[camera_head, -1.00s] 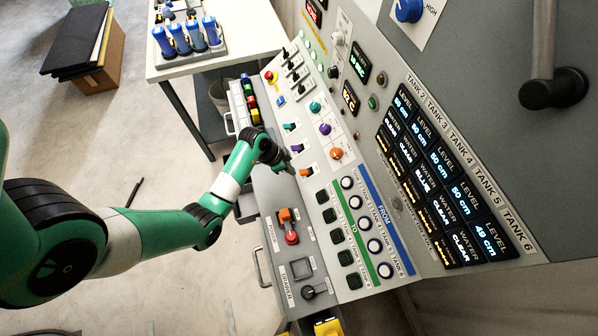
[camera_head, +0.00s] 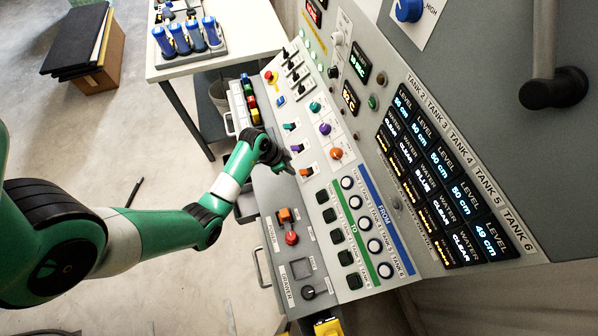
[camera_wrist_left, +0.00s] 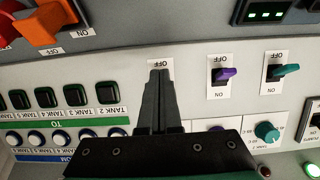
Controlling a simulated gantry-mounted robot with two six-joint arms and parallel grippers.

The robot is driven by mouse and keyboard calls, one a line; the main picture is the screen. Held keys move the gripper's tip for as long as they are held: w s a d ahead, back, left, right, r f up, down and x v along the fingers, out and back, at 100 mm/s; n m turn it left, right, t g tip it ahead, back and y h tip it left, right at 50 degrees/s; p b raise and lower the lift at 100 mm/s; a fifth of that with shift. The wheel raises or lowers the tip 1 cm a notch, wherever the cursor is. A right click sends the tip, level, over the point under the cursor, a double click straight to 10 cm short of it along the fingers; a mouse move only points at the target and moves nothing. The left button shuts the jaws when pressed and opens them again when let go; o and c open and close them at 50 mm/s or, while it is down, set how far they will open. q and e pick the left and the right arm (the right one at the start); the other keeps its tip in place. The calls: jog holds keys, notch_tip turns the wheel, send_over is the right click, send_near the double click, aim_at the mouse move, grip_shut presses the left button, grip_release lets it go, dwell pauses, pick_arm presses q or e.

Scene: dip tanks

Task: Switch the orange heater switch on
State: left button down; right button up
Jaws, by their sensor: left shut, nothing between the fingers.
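The orange heater switch (camera_head: 306,172) is a small orange lever on a white plate, low on the sloped panel. My left gripper (camera_head: 291,169) is at its left side in the head view; I cannot tell whether they touch. In the left wrist view my left gripper (camera_wrist_left: 161,78) is shut and empty, with its fingers over the switch plate (camera_wrist_left: 160,64). Only the plate's OFF label shows above the fingertips; the orange lever is hidden behind them. My right gripper is not in view.
Beside it are a purple switch (camera_wrist_left: 224,75) and a teal switch (camera_wrist_left: 283,71). An orange knob (camera_head: 336,154) sits to its right in the head view. Green-framed tank buttons (camera_wrist_left: 75,95) lie left of the fingers. A red-and-orange control (camera_head: 291,237) stands out from the lower ledge.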

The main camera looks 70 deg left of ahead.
aim_at(300, 172)
pick_arm(q)
jog(key=shift+f, duration=1.4)
jog(key=shift+f, duration=0.1)
jog(key=shift+w, duration=0.25)
jog(key=shift+w+d+r+p, duration=0.1)
jog(key=shift+w+r+p, duration=0.3)
jog(key=shift+w+p, duration=0.7)
jog(key=shift+w+d+p, duration=0.1)
jog(key=shift+p, duration=0.6)
jog(key=s+p, duration=0.1)
jog(key=s+r+p, duration=0.1)
jog(key=p, duration=0.1)
jog(key=s+r+p, duration=0.1)
jog(key=s+p, duration=0.1)
jog(key=shift+a, duration=0.25)
